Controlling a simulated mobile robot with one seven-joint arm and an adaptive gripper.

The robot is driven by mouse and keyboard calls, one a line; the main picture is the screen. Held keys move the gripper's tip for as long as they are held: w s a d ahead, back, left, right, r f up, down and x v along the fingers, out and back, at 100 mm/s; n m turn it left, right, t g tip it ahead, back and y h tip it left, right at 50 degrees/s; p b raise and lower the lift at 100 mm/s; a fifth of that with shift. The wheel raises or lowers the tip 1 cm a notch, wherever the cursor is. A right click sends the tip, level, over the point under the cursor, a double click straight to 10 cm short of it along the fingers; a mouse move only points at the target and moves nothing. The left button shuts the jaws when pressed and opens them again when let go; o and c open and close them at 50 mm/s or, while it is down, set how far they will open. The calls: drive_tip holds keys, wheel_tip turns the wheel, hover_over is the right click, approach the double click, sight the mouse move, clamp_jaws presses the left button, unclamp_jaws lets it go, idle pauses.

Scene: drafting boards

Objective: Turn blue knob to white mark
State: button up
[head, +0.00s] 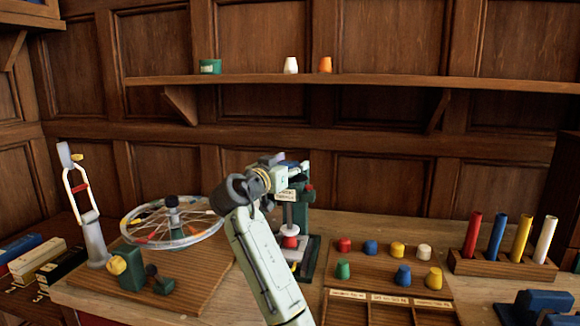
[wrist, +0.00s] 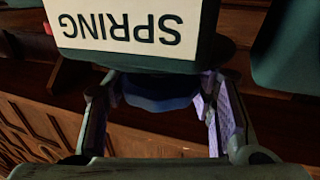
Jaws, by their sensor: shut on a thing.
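The blue knob (wrist: 158,92) shows dark in the wrist view, below a green housing with a white label reading "SPRING" (wrist: 120,28), upside down there. My gripper (wrist: 160,98) has one finger on each side of the knob and is shut on it. In the head view my gripper (head: 284,170) is at the top of a green upright device (head: 306,215) with a small label. The knob is largely hidden there by my gripper. I cannot make out the white mark in either view.
A spoked wheel (head: 150,228) is mounted left of my arm. Right of the device, a wooden board (head: 375,262) holds several coloured pegs. A rack (head: 500,265) of coloured tubes stands farther right. A wall shelf (head: 420,82) runs above.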

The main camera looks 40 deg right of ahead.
drive_tip(key=shift+f, duration=0.2)
drive_tip(key=shift+n+t+b, duration=0.3)
drive_tip(key=shift+t+b, duration=0.1)
drive_tip(key=shift+b, duration=0.15)
drive_tip(key=shift+n+t+y+b, duration=0.5)
drive_tip(key=shift+n+t+y, duration=0.1)
drive_tip(key=shift+t+y, duration=0.15)
drive_tip(key=shift+r+n+t+y, duration=0.2)
drive_tip(key=shift+n+t+y, duration=0.75)
drive_tip(key=shift+t, duration=0.3)
drive_tip(key=shift+n+t+y+p, duration=0.4)
drive_tip(key=shift+n+t+y, duration=0.85)
drive_tip(key=shift+t+y, duration=0.05)
drive_tip(key=o, duration=1.1)
drive_tip(key=shift+o, duration=0.2)
